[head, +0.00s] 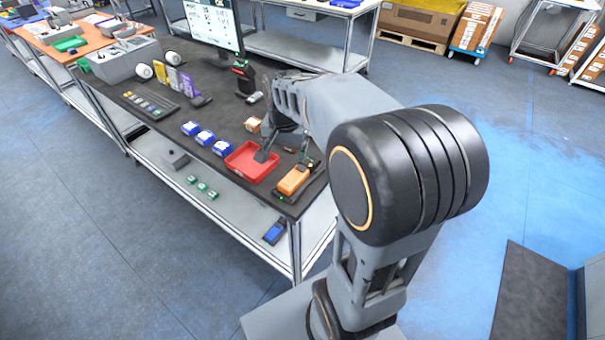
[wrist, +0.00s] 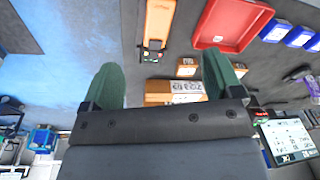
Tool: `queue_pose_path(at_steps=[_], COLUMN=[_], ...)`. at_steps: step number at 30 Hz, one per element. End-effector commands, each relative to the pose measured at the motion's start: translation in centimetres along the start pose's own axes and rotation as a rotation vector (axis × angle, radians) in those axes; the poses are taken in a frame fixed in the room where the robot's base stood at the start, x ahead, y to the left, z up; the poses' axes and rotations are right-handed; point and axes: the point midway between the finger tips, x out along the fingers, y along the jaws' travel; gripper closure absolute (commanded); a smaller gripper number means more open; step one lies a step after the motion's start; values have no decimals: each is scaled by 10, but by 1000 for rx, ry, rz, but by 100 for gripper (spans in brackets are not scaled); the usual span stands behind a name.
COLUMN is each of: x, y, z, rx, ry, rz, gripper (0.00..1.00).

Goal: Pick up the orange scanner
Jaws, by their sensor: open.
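The orange scanner (head: 294,180) lies near the front right corner of the dark tabletop, just right of the red tray. In the wrist view the orange scanner (wrist: 158,22) is at the top centre, beyond the fingertips, with a dark end carrying small coloured buttons. My gripper (head: 283,156) is over the table beside the scanner, on its far side. In the wrist view my gripper (wrist: 161,75) has its two green fingers wide apart with nothing held between them. The scanner lies ahead of the gap, not touching the fingers.
The red tray (head: 237,163) is close left of the scanner; it also shows in the wrist view (wrist: 222,25). Blue-and-white boxes (head: 205,138) line the table's front edge. A small cardboard box (head: 253,124) stands behind the tray. A monitor (head: 213,22) stands at the back.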

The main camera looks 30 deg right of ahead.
Motion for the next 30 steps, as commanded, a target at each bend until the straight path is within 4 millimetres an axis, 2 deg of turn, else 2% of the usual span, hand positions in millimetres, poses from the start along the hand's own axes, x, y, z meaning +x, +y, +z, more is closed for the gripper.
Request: queue_pose_path(at_steps=[1,3,9,21,25,30], x=[11,22,46,113,126,134], y=[-1,-1,1,6,7,7], z=[-15,-30,-56,-54,-53,-52], rx=[76,171,335,371,370,369], ry=[-24,-46,-82,-90,-89,-88], rz=[21,41,81,90,89,88], gripper=[15,15,15,15,15,15])
